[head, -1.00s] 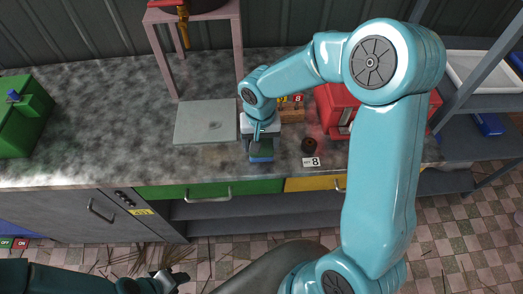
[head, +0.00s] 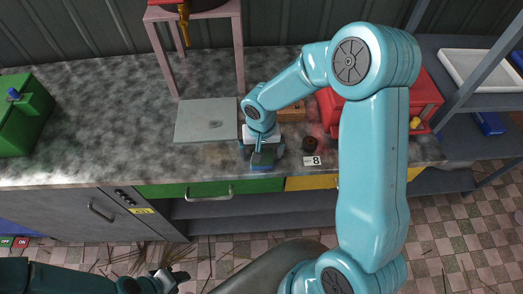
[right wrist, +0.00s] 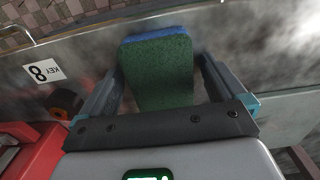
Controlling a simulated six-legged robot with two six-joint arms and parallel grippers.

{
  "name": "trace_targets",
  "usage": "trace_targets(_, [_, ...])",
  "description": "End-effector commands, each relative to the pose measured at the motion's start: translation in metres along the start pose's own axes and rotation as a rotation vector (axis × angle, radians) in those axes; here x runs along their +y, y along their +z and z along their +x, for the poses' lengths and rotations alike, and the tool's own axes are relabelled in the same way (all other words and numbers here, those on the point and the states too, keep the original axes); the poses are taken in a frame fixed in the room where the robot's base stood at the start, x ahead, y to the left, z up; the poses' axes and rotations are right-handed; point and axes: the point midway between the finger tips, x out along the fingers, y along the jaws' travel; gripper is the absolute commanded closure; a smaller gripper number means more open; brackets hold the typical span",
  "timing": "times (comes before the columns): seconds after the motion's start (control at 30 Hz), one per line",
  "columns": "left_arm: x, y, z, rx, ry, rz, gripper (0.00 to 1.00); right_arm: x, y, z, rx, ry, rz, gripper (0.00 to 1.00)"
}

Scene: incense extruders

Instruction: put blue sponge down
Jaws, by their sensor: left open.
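The blue sponge (head: 262,160), with a green upper face and a blue edge, is at the front edge of the counter. In the right wrist view the sponge (right wrist: 158,75) lies between my right gripper's two fingers. My right gripper (head: 262,150) is over it in the head view. The fingertips are close to the sponge's sides, and I cannot tell whether they press on it. Whether the sponge rests fully on the counter is also unclear. My left gripper (head: 172,279) is open and empty, low in the head view, away from the counter.
The grey counter (head: 90,130) has a flat grey plate (head: 207,120) left of the sponge. A dark round piece (head: 309,143), a label with an 8 (head: 312,160) and a red box (head: 425,100) are to the right. A green box (head: 25,115) stands far left.

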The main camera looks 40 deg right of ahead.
Motion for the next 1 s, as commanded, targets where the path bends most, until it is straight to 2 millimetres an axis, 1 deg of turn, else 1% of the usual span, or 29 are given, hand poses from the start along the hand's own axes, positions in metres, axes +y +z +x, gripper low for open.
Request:
trace_targets(0.17, [0.0,0.0,-0.001,0.0,0.0,0.0,0.57,0.0,0.0,-0.001,0.0,0.0,0.0,0.02])
trace_targets(0.27, [0.003,0.0,-0.008,0.0,0.0,0.0,0.57,0.0,0.0,-0.007,0.0,0.0,0.0,0.02])
trace_targets(0.3, [0.002,0.0,-0.004,0.001,0.0,0.0,0.57,0.0,-0.001,-0.01,0.003,-0.001,0.001,0.02])
trace_targets(0.37, [0.001,0.0,-0.003,0.0,0.0,0.0,0.57,-0.001,-0.002,-0.021,0.007,-0.001,0.001,0.02])
trace_targets(0.6, [0.0,0.0,-0.001,0.0,0.0,0.0,0.57,-0.001,-0.001,-0.077,0.007,-0.003,0.0,0.02])
trace_targets(0.7, [0.0,0.0,0.0,0.0,0.0,0.0,0.57,-0.001,-0.001,-0.097,0.005,-0.003,0.0,0.02])
trace_targets(0.83, [0.0,0.0,0.0,0.0,0.0,0.0,0.57,-0.001,-0.001,-0.115,0.003,-0.001,0.0,0.02])
trace_targets(1.0, [0.0,0.0,0.0,0.0,0.0,0.0,0.57,0.0,0.0,-0.123,0.0,0.0,0.0,0.02])
